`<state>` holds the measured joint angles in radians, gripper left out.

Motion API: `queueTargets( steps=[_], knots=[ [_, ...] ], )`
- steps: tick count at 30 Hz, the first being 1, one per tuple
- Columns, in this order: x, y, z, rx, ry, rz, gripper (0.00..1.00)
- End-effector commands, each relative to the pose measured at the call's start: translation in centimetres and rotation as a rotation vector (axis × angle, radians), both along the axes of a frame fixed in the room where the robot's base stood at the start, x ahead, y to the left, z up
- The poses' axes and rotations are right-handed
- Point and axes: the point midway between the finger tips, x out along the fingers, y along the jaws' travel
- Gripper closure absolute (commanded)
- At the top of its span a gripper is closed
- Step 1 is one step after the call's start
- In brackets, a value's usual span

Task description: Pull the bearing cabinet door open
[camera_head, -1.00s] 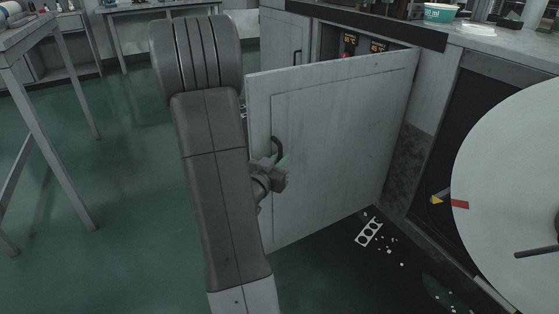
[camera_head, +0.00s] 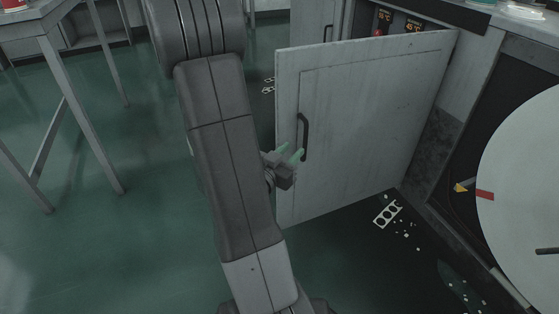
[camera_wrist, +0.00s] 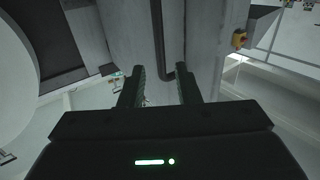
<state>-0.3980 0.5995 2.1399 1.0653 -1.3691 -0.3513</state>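The cabinet door (camera_head: 365,130) is a pale grey panel standing swung well out from the cabinet (camera_head: 456,90), its hinge side on the right. Its dark bar handle (camera_head: 305,135) is upright near the free left edge. My gripper (camera_head: 290,154) is at the handle's lower end, to its left, with green-tipped fingers parted. In the wrist view, the two dark fingers of my gripper (camera_wrist: 160,82) are apart with a gap between them. The handle (camera_wrist: 158,35) runs down to just ahead of that gap, and neither finger seems closed on it.
Inside the cabinet, orange displays (camera_head: 413,26) show above the door. A large white disc (camera_head: 525,170) is at the right. A metal table (camera_head: 60,60) stands at the left. Scraps (camera_head: 388,214) lie on the floor below the door.

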Motion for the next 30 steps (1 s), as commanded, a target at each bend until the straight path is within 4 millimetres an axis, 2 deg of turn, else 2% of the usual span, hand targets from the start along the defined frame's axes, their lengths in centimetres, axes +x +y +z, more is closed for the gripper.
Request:
queueTargets(
  steps=[6, 12, 30],
  knots=[
    [-2.6, 2.0, 0.1, -0.001, 0.001, 0.003, 0.70],
    [-3.9, 2.9, 0.0, 0.000, -0.001, 0.001, 0.70],
    [-4.3, 3.1, 0.0, 0.001, -0.001, -0.002, 0.70]
  ],
)
